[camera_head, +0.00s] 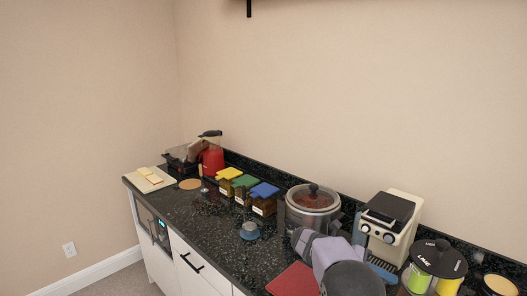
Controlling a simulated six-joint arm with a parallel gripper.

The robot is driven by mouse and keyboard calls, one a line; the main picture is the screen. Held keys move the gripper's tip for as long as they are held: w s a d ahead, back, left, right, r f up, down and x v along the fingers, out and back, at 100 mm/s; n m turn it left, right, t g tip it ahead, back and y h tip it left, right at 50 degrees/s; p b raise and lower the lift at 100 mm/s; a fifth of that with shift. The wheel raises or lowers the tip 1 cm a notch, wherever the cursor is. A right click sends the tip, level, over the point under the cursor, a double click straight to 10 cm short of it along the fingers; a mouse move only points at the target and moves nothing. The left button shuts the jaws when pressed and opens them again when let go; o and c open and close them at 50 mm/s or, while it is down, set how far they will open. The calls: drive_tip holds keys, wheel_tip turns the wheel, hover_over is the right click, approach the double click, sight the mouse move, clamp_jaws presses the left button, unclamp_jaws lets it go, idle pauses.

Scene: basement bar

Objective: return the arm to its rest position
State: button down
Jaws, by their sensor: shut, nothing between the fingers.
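Parts of my arm, lavender and dark grey, show at the bottom right of the head view, over the front part of the counter. They overlap the front of a steel pot and the counter beside it. I cannot make out my gripper or its fingertips.
The dark speckled counter (217,232) holds a red blender (213,161), jars with yellow, green and blue lids (264,190), the steel pot (312,211), a cream coffee machine (391,239), a lime-labelled container (434,262), a red mat (293,281) and a cutting board (148,180).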

drive_tip(key=s+a+f+m+y, duration=0.3)
drive_tip(key=s+a+m, duration=0.3)
drive_tip(key=s+m, duration=0.3)
drive_tip(key=s+a+f+m+t+y, duration=0.1)
drive_tip(key=s+a+f+m+y, duration=0.2)
drive_tip(key=s+m, duration=0.6)
drive_tip(key=s+a+f+m+y, duration=0.3)
drive_tip(key=s+a+m+y, duration=0.3)
drive_tip(key=s+a+m, duration=0.3)
drive_tip(key=shift+a+m+t+y, duration=0.3)
drive_tip(key=shift+m+y, duration=0.1)
drive_tip(key=shift+m, duration=0.1)
wheel_tip(320, 180, down, 24)
drive_tip(key=b, duration=2.4)
